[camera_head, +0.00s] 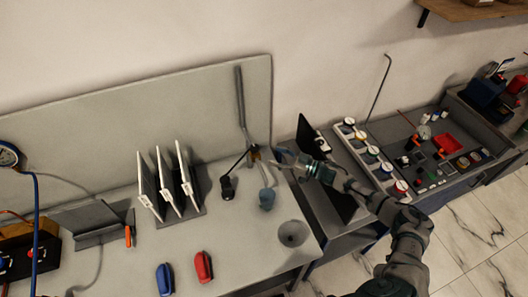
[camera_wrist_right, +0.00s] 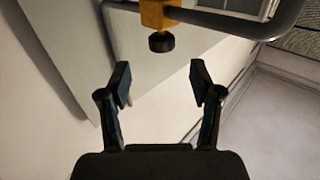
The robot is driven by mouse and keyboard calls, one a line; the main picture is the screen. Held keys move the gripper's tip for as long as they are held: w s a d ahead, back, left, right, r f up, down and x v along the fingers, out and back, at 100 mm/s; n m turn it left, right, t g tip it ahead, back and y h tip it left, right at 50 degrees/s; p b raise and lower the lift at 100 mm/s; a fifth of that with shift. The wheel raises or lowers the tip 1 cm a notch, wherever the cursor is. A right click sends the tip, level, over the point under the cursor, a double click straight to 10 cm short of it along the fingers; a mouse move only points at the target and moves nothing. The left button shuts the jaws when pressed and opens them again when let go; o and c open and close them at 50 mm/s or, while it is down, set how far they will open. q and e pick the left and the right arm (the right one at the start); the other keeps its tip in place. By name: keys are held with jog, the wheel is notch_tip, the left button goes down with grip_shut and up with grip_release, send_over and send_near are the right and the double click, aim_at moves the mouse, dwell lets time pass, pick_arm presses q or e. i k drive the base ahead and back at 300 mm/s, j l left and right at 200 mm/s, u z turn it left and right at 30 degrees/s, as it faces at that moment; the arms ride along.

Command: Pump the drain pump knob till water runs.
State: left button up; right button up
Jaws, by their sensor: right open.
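My right gripper (camera_head: 284,160) reaches in from the right over the bench's back right corner. In the right wrist view its two fingers (camera_wrist_right: 160,82) are spread wide with nothing between them. A black round knob (camera_wrist_right: 161,42) sits under an orange block (camera_wrist_right: 159,14), just beyond the fingertips and roughly centred between them, apart from both. In the head view the orange block (camera_head: 255,153) is small, at the foot of a grey upright pipe (camera_head: 240,98), left of the gripper; the knob cannot be made out there. No running water shows. My left gripper is not in view.
A round drain basin (camera_head: 292,234) is set in the bench at the right. A blue-grey object (camera_head: 267,198) and a black-based lamp-like stand (camera_head: 228,186) are close by. White panels (camera_head: 183,180) stand in a rack. Blue (camera_head: 164,279) and red (camera_head: 204,267) objects lie in front.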

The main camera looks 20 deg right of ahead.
aim_at(224, 180)
jog(key=k, duration=1.5)
